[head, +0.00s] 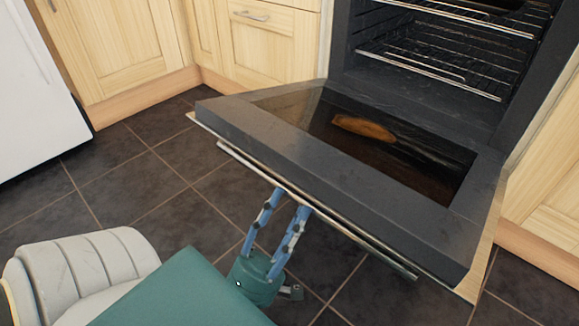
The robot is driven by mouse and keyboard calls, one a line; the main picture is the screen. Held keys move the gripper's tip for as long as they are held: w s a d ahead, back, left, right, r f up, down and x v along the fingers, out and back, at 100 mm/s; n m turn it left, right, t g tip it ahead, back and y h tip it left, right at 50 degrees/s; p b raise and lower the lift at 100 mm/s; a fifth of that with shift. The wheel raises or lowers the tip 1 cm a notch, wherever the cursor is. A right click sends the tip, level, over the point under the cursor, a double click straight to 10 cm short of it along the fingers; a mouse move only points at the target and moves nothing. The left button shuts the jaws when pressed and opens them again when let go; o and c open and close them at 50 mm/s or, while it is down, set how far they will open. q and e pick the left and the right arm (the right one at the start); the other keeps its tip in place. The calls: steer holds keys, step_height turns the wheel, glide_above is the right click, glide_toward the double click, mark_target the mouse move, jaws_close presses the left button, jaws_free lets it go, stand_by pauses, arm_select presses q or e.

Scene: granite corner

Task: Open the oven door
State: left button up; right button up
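The oven door (270,135) is swung down and open in the head view, lying nearly flat with its dark glass facing up. Its metal handle (365,243) runs along the front edge. My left gripper (291,203) has its two blue fingers pointing up at the middle of this handle. The fingers are apart from each other along the bar, with a gap between them. Their tips meet the handle and door edge in the picture; contact is not clear. The oven's inside (400,97) is exposed. My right gripper is not in view.
Wire racks (430,68) are inside the oven. Wooden cabinets (110,45) stand behind at the left, and another (550,215) is right of the oven. A white appliance (35,85) is at the far left. The dark tiled floor (140,175) is clear left of the door.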

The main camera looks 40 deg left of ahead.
arm_select(q)
steer(key=f, duration=0.4)
steer(key=shift+s, duration=0.25)
stand_by(0.5)
steer(key=shift+s, duration=0.15)
